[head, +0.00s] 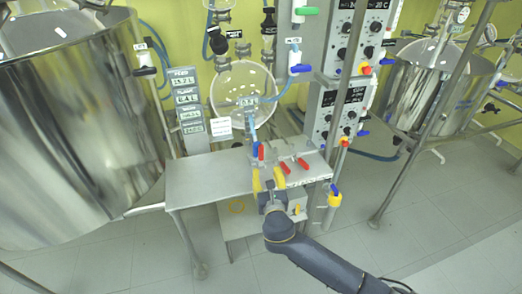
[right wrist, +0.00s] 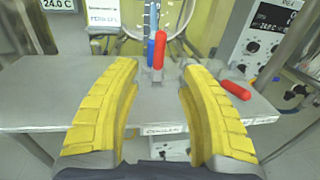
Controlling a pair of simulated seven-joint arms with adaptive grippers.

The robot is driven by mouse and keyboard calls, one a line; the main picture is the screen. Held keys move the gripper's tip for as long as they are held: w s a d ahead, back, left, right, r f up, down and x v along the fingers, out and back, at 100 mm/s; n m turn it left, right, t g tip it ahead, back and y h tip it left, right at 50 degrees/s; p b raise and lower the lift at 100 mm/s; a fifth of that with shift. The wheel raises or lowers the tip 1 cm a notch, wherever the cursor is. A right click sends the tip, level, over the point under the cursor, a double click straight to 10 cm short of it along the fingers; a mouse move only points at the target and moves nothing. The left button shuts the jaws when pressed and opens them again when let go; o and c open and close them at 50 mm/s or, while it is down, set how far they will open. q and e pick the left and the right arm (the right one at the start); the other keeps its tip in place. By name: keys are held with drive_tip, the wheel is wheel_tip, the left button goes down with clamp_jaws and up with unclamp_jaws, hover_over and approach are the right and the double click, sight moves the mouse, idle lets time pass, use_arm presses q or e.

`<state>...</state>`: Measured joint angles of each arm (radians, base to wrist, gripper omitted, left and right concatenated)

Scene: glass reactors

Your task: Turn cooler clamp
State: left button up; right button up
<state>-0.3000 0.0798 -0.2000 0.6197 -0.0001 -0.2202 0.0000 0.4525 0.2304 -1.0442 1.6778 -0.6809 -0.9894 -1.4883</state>
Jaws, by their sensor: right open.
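My right gripper (head: 268,180) is open and empty above the front of a small metal bench. In the right wrist view its yellow fingers (right wrist: 160,75) stand wide apart. Beyond and between their tips are an upright red handle (right wrist: 160,48) and a blue handle (right wrist: 150,52) beside it. The same red handle (head: 261,150) shows small in the head view. Two more red handles (head: 283,167) (head: 303,163) lie low on the bench, right of the gripper. A small label (right wrist: 165,129) on the bench edge seems to read "cooler". My left gripper is not in view.
The metal bench (head: 195,180) has bare room at left. A round glass vessel (head: 243,85) hangs behind it. Control boxes (head: 335,110) stand at back right.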

sight(262, 151)
drive_tip(key=x, duration=1.3)
drive_tip(key=shift+w, duration=0.15)
clamp_jaws()
